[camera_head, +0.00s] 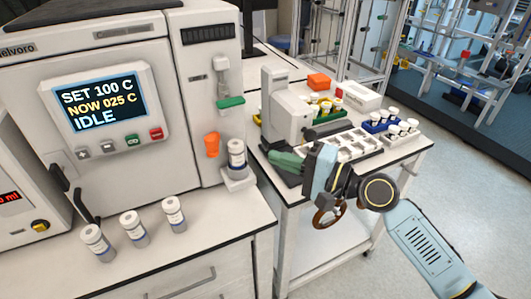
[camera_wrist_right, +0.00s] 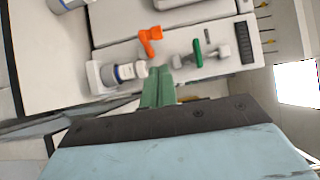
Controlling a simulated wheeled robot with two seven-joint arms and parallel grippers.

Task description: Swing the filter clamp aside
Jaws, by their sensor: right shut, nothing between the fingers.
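On the right panel of the white reactor (camera_head: 90,80) are an orange lever-like part (camera_head: 212,145) and, above it, a green handle (camera_head: 230,103) on a grey fitting. I cannot tell for sure which of them is the filter clamp. In the right wrist view the orange part (camera_wrist_right: 150,38) hangs out from the panel, and the green handle (camera_wrist_right: 197,52) is to its right. A capped vial (camera_head: 237,158) stands on a small white shelf below them. My right gripper (camera_head: 278,160) is shut and empty, right of the vial and apart from the panel. My left gripper is not in view.
Several capped vials (camera_head: 135,230) stand on the bench in front of the reactor. A cart (camera_head: 400,152) on the right carries a white instrument (camera_head: 285,105), a white rack (camera_head: 350,147) and trays of vials. The bench's right edge lies below my right gripper.

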